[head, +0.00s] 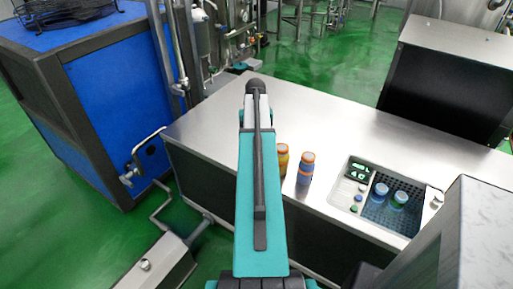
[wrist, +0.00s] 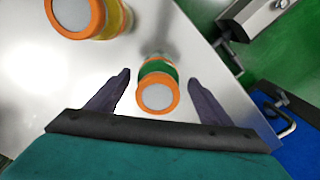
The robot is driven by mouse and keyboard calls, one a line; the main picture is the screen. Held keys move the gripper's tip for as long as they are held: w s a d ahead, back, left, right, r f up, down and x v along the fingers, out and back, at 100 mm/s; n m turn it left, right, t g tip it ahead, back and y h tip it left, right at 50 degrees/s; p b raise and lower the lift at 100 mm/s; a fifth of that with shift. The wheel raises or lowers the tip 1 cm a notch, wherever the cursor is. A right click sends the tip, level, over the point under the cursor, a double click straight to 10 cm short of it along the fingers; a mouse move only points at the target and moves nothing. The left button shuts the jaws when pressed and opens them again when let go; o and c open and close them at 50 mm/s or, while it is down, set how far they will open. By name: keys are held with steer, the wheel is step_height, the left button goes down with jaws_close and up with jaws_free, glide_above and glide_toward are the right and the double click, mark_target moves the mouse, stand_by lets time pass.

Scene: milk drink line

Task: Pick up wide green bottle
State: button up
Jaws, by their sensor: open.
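In the wrist view a green bottle (wrist: 157,69) with an orange-rimmed, pale-topped cap stands on the metal counter. My gripper (wrist: 159,77) is open, with one dark finger on each side of this bottle. I see gaps between both fingers and the bottle, and it is not gripped. In the head view my arm hides this bottle and the fingers. I cannot tell from size which green one is the wide one.
A yellow bottle (wrist: 114,18) with an orange cap stands close by at upper left in the wrist view. A blue bottle (head: 305,175) with an orange cap stands on the counter (head: 310,110). The tray (head: 349,184) holds several small items. The counter's far part is clear.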

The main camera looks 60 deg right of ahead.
steer(key=shift+f, duration=0.1)
stand_by(0.3)
steer(key=shift+d+f+p, duration=0.2)
steer(key=shift+f+p, duration=0.6)
steer(key=shift+f, duration=1.75)
steer(key=c, duration=1.5)
